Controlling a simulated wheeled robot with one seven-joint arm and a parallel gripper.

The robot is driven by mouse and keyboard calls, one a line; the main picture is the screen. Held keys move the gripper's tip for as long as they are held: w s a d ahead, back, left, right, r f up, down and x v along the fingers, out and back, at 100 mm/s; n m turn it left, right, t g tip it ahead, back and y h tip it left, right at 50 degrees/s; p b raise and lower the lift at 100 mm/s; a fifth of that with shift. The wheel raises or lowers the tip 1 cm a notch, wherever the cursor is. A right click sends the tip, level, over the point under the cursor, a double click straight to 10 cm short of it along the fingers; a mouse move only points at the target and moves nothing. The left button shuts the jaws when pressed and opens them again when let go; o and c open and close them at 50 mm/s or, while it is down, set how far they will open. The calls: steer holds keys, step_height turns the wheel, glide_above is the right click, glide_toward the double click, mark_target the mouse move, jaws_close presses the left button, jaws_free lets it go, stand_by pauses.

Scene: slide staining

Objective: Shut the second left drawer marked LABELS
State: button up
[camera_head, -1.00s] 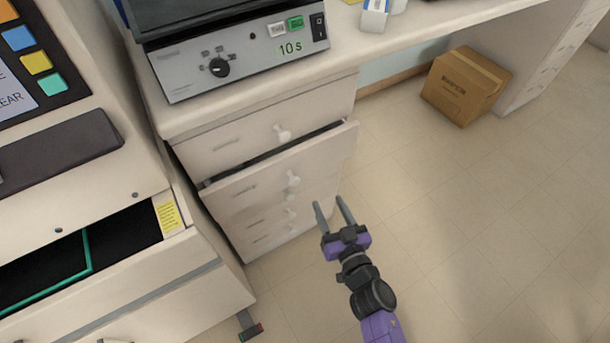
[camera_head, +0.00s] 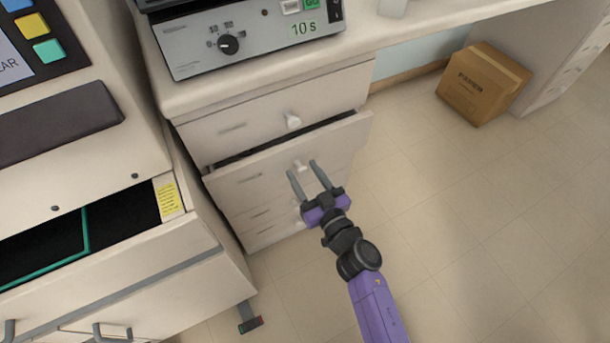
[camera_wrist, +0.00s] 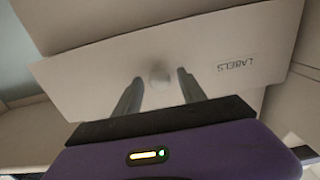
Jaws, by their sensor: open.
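The LABELS drawer (camera_head: 250,172) is the second one down in the left drawer stack and stands partly pulled out, with a dark gap along its top edge. Its front carries a pale round knob (camera_head: 300,166). In the wrist view the drawer front (camera_wrist: 110,72) fills the middle, with the word LABELS upside down to the right of the knob (camera_wrist: 159,77). My gripper (camera_head: 305,170) is open and empty. Its two fingers point at the drawer front, one to each side of the knob in the wrist view. I cannot tell whether they touch it.
The top drawer (camera_head: 260,108) above is shut, and shut drawers lie below. At left, a machine's open drawer (camera_head: 120,247) juts out beside the stack. A cardboard box (camera_head: 484,83) stands on the floor at the back right. The floor (camera_head: 470,220) to the right is clear.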

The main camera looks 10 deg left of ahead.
jaws_close()
stand_by(1.4)
